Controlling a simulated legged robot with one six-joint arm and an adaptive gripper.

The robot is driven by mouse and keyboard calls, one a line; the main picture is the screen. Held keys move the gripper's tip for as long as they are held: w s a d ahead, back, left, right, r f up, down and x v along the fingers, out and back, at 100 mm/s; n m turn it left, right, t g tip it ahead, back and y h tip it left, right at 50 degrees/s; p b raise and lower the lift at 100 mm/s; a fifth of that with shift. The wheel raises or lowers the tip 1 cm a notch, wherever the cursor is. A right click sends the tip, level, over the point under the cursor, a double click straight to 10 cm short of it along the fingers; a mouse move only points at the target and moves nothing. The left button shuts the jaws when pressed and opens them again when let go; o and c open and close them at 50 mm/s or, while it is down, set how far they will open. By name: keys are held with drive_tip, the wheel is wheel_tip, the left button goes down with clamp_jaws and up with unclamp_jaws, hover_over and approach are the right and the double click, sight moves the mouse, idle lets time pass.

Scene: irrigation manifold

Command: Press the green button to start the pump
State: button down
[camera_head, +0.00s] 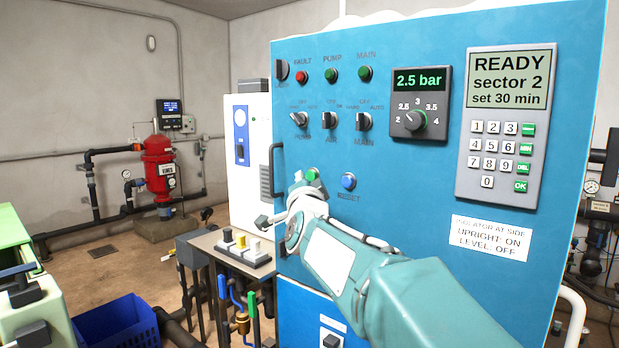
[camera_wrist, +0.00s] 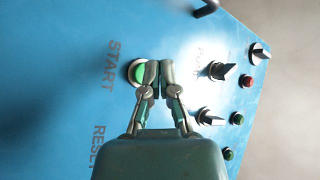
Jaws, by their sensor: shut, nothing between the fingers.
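The green button (camera_head: 313,174) sits on the blue panel, left of the blue reset button (camera_head: 348,182). In the wrist view the green button (camera_wrist: 139,73) has a metal ring and stands beside the word START. My gripper (camera_wrist: 154,72) is shut and empty, with its fingertips over the right part of the green button. I cannot tell whether they touch it. In the head view my arm reaches to the panel from the lower right and hides the lower part of the button and my fingertips.
The blue control panel (camera_head: 430,190) carries several selector switches, a pressure dial (camera_head: 408,122) reading 2.5 bar, and a keypad (camera_head: 495,150) showing READY, sector 2, set 30 min. A panel handle (camera_head: 272,170) sticks out at the left edge. A blue crate (camera_head: 118,322) is at lower left.

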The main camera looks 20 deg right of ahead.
drive_tip(key=shift+d, duration=0.15)
drive_tip(key=shift+w+d+r, duration=0.1)
drive_tip(key=shift+w+d, duration=0.1)
drive_tip(key=shift+d, duration=0.05)
drive_tip(key=shift+w+d, duration=0.3)
drive_tip(key=shift+d, duration=0.1)
idle(1.2)
drive_tip(key=shift+s+a, duration=0.6)
drive_tip(key=shift+a, duration=0.1)
drive_tip(key=shift+a, duration=0.1)
drive_tip(key=s+a, duration=0.1)
drive_tip(key=a, duration=0.1)
drive_tip(key=s+a, duration=0.2)
idle(0.5)
idle(0.5)
